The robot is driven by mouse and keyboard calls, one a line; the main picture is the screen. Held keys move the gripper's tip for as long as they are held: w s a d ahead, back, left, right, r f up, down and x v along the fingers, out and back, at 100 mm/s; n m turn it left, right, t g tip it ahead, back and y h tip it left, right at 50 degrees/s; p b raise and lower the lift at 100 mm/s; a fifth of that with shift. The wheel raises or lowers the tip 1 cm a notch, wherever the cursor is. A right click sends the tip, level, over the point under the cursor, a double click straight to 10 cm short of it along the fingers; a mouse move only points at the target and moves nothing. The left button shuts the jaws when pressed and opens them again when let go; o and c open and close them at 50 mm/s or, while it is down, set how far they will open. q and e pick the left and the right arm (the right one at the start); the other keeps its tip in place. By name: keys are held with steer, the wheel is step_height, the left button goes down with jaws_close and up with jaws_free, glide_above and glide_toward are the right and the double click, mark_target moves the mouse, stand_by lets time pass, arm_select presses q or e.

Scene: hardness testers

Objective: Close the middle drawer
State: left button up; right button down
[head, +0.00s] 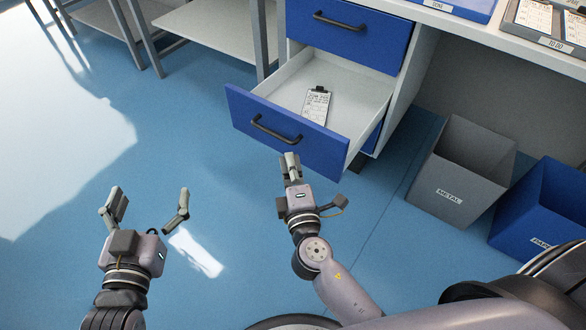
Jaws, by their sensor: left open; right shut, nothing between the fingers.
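The middle drawer (330,148) stands pulled out from the white cabinet, with a blue front and a black bar handle (276,130). A small clipboard-like item with printed paper (316,105) lies inside it.
A closed blue upper drawer (350,30) is above. A grey bin marked METAL (458,172) and a blue bin (540,210) stand at right. A grey-legged table (215,22) is at the back left. The blue floor at left is clear.

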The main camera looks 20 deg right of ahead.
glide_toward(293, 120)
steer(key=w+a, duration=0.3)
arm_select(q)
steer(key=f, duration=0.1)
steer(key=f+g, duration=0.1)
steer(key=shift+s+a+f+g+y, duration=0.3)
steer(key=shift+s+a+f+g, duration=0.05)
steer(key=shift+s+f+g, duration=0.05)
arm_select(e)
steer(key=w+d, duration=0.2)
steer(key=d, duration=0.1)
steer(key=shift+d, duration=0.15)
steer(key=shift+d, duration=0.1)
